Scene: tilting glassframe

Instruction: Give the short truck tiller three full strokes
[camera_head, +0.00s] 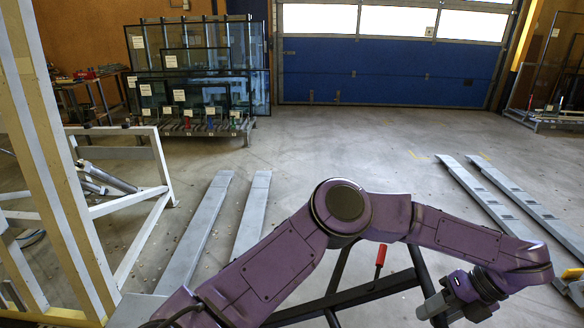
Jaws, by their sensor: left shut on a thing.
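A black tiller (375,290) with a red lever (380,258) stands at the bottom centre. Its bars form an open loop, and its lower part is cut off by the picture edge. My left arm crosses in front from the lower left and hides part of it. My left gripper (434,304) is at the right side bar of the tiller, shut on it; the fingertips are only partly visible. Grey forks (207,222) lie on the floor ahead to the left. Which truck the tiller belongs to is hidden. My right gripper is not in view.
A second pair of long grey forks (505,205) lies at the right. A cream-coloured frame (62,170) stands close on the left. A rack of glass panes (197,75) stands at the back left, a blue door (390,72) behind. The middle floor is clear.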

